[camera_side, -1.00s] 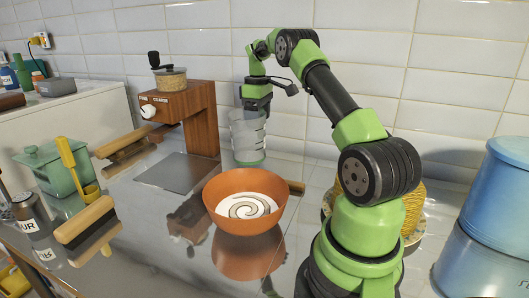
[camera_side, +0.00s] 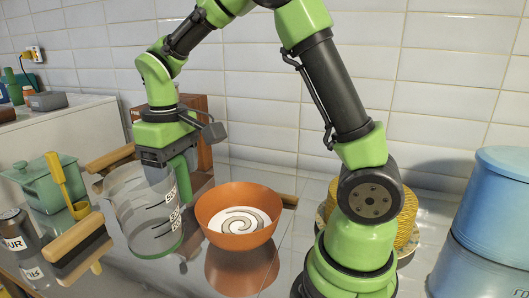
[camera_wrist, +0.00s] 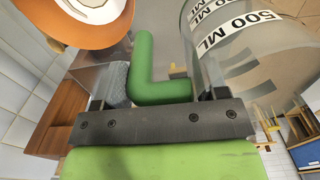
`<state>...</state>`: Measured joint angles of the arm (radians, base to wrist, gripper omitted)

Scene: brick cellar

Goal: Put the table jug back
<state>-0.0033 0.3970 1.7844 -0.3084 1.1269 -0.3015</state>
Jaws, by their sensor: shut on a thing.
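The table jug (camera_side: 140,218) is clear, with dark markings and a green handle (camera_side: 183,178). It is in front of my gripper, left of the orange bowl, and leans slightly. My gripper (camera_side: 168,168) is shut on the handle, which passes between the fingers in the wrist view (camera_wrist: 160,88). The jug's wall with its "500 ML" labels (camera_wrist: 255,65) shows at the right there. I cannot tell for sure whether its base touches the counter.
The orange bowl (camera_side: 236,228) with white swirled contents stands right beside the jug. A brush (camera_side: 78,240), a dark jar (camera_side: 18,236), a yellow ladle (camera_side: 62,182) and a green lidded pot (camera_side: 38,184) crowd the left. Blue canisters (camera_side: 488,235) stand at right.

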